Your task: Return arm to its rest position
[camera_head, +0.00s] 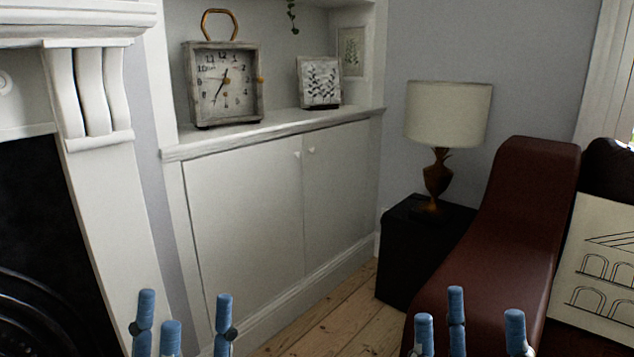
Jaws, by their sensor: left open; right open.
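My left gripper (183,325) is at the bottom edge of the head view, left of centre. Its blue fingertips point up and stand apart, with nothing between them. My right gripper (469,325) is at the bottom edge, right of centre. Its blue fingertips are also spread and empty. Both arms are below the picture, so only the fingers show. Neither gripper visibly touches anything.
A white fireplace (105,220) is left. Bare floorboards (340,325) show between.

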